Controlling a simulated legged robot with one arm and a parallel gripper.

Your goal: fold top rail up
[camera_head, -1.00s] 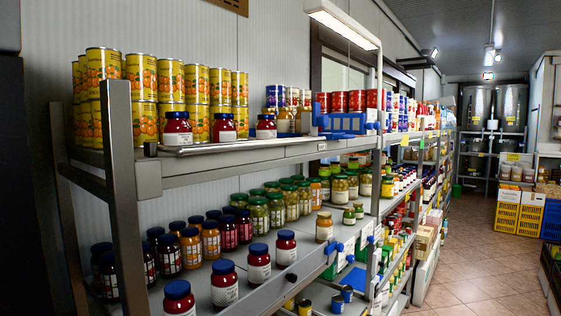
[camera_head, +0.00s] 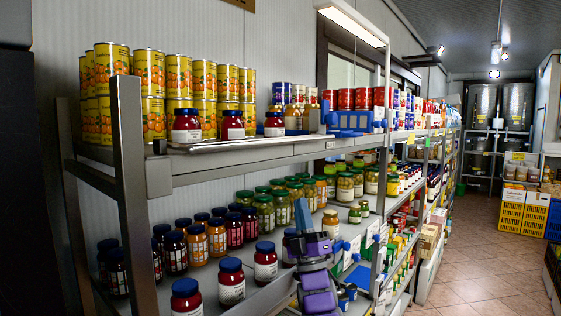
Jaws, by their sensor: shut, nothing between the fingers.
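The top rail (camera_head: 240,144) is a thin metal bar lying low along the front edge of the top shelf (camera_head: 250,155), in front of three red jars with blue lids (camera_head: 233,128). A small dark knob (camera_head: 159,147) is at its left end. Blue brackets (camera_head: 350,121) stand near its right end. My gripper (camera_head: 302,207) points upward in front of the middle shelf, right of the jars there and below the top rail, apart from it. It looks shut and empty. It hides part of the middle shelf's front edge and a jar behind it.
Stacked yellow cans (camera_head: 205,80) stand behind the jars on the top shelf. Blue-lidded jars (camera_head: 231,280) stand near the middle shelf's front edge, close to my arm. A grey upright post (camera_head: 130,170) is at the left. The tiled aisle (camera_head: 480,240) is open at the right.

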